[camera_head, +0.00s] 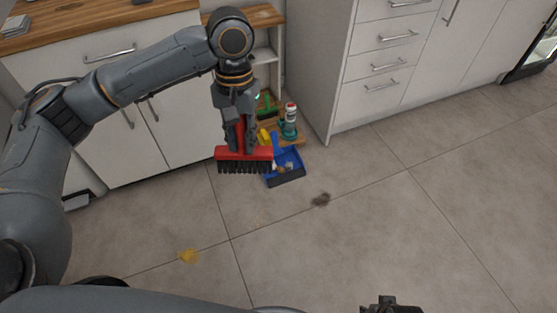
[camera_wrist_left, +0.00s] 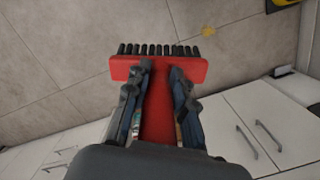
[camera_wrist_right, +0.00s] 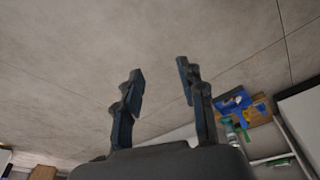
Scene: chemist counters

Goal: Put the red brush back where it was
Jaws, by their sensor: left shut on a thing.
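The red brush (camera_head: 243,154) with black bristles hangs from my left gripper (camera_head: 239,140) in the head view, bristles down. The left wrist view shows the red brush (camera_wrist_left: 158,72) with its handle between the two fingers of my left gripper (camera_wrist_left: 158,85). In the head view the brush is in front of the low shelf and overlaps the edge of a blue dustpan (camera_head: 287,178). My right gripper (camera_wrist_right: 160,75) is open and empty in the right wrist view. In the head view only a dark tip of it (camera_head: 390,304) shows at the bottom edge.
A low wooden shelf (camera_head: 296,139) between the cabinets holds a teal bottle with a white and red top (camera_head: 290,121), a yellow item (camera_head: 263,136) and a green item (camera_head: 267,112).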

